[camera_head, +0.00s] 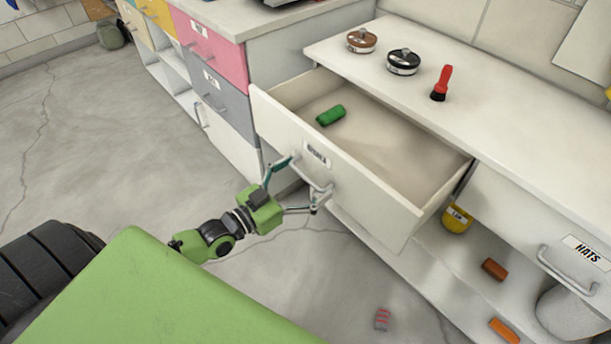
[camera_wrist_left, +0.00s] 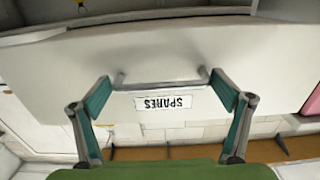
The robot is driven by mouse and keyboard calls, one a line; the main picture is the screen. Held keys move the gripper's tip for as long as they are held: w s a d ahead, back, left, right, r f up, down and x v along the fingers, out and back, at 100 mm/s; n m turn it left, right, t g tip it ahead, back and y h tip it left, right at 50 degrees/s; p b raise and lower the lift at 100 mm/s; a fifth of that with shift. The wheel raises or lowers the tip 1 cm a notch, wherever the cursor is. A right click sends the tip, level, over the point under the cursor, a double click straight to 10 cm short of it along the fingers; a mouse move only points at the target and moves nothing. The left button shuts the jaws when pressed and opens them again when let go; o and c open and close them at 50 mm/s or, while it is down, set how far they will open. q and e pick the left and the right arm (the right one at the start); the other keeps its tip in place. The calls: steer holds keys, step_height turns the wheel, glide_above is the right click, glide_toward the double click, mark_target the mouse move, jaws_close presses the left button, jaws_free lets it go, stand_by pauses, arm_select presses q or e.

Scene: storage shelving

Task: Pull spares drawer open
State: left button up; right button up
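The spares drawer (camera_head: 370,188) is pulled out from under the white counter, and its inside shows. A green object (camera_head: 330,115) lies on its floor near the left. Its front carries a SPARES label (camera_head: 316,154) and a grey bar handle (camera_head: 312,175). In the left wrist view the label (camera_wrist_left: 163,102) is upside down beside the handle (camera_wrist_left: 163,86). My left gripper (camera_head: 308,184) is at the drawer front. Its fingers are spread, one near each end of the handle; contact is hard to tell. My right gripper is not in view.
A yellow pot (camera_head: 457,219) is on the shelf below. The HATS drawer (camera_head: 530,215) is shut.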

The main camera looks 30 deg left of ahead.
arm_select(q)
steer(key=shift+s, duration=0.1)
steer(key=v, duration=1.1)
steer(key=shift+s, duration=0.4)
